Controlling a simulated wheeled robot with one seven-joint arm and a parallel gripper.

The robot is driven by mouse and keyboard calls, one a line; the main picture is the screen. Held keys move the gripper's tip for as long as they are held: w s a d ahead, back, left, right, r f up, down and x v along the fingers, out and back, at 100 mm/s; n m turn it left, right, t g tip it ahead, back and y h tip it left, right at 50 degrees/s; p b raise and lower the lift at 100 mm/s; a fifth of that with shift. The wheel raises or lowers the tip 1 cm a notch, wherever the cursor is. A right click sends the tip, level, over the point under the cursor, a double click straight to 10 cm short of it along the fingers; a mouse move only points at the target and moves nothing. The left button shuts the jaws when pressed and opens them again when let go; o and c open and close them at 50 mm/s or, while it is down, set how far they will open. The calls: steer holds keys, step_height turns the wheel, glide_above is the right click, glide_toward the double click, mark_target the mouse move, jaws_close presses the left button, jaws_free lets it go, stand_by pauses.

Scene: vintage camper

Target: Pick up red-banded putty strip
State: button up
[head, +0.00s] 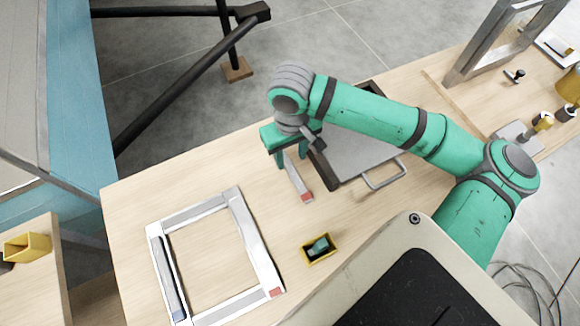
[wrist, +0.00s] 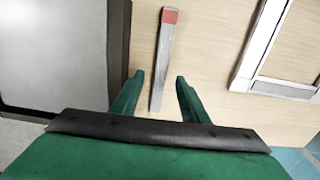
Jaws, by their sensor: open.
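The red-banded putty strip (head: 298,181) is a thin grey bar with a red end, lying on the wooden table beside a grey tray. In the wrist view the strip (wrist: 161,62) runs away from me, with its red band at the far end. My gripper (head: 289,160) is above the strip's plain end, and its body hides part of that end. In the wrist view my gripper (wrist: 158,88) is open, with one finger on each side of the strip's near end and gaps between. Nothing is held.
The grey tray (head: 352,150) with a dark rim and handle lies right of the strip. A pale window frame (head: 249,232), with another red mark at its corner, lies left. A small yellow box (head: 318,249) with a green item stands in front. Bare tabletop lies between.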

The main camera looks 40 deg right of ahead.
mark_target(289, 169)
steer(key=f, duration=0.5)
steer(key=shift+s+a, duration=0.1)
steer(key=shift+s, duration=0.15)
jaws_close()
steer(key=shift+w+a, duration=0.1)
steer(key=shift+r, duration=0.1)
steer(key=shift+w+a+r, duration=0.1)
steer(key=shift+a+r, duration=0.1)
steer(key=shift+r, duration=0.15)
step_height(289, 169, up, 6)
steer(key=shift+a+r, duration=0.15)
steer(key=shift+r, duration=0.1)
steer(key=w+a, duration=0.4)
steer(key=a, duration=1.4)
steer(key=shift+w+a+f, duration=0.15)
steer(key=shift+w+a, duration=0.05)
steer(key=shift+a, duration=0.2)
